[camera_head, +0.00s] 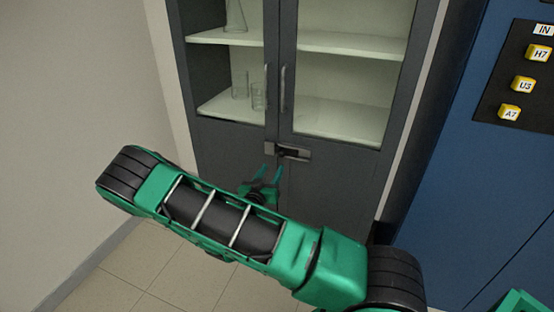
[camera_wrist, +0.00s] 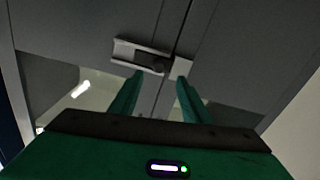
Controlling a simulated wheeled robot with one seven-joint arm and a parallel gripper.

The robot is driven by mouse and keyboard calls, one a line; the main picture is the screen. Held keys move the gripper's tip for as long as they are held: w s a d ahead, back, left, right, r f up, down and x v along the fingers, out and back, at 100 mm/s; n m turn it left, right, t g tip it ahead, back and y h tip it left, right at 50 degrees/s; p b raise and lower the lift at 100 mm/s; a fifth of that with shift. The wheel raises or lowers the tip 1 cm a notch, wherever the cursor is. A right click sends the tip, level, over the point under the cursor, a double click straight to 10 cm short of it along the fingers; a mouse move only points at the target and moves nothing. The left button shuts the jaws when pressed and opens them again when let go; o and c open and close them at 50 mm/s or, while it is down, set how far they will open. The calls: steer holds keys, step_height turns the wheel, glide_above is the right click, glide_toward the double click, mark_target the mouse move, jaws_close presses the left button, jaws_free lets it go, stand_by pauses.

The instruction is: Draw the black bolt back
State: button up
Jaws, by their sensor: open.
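The black bolt (camera_head: 289,153) sits in a light metal bracket across the seam of the dark grey cabinet doors, below the two vertical handles. In the wrist view the bolt (camera_wrist: 154,63) is a dark piece in its metal housing (camera_wrist: 126,50), with a lighter plate (camera_wrist: 181,68) on the other side of the seam. My gripper (camera_head: 268,174) is open and empty, with green fingers pointing up at the bolt from just below. In the wrist view the fingers (camera_wrist: 158,82) lie on either side of the seam. I cannot tell whether either finger touches the bolt.
The cabinet (camera_head: 340,170) has glazed upper doors with glassware on pale shelves and two vertical handles (camera_head: 283,88). A blue panel (camera_head: 470,170) with yellow labelled buttons stands at the right. A bare wall is at the left. Tiled floor (camera_head: 130,285) is open in front.

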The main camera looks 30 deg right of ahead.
mark_target(280, 156)
steer(key=x, duration=1)
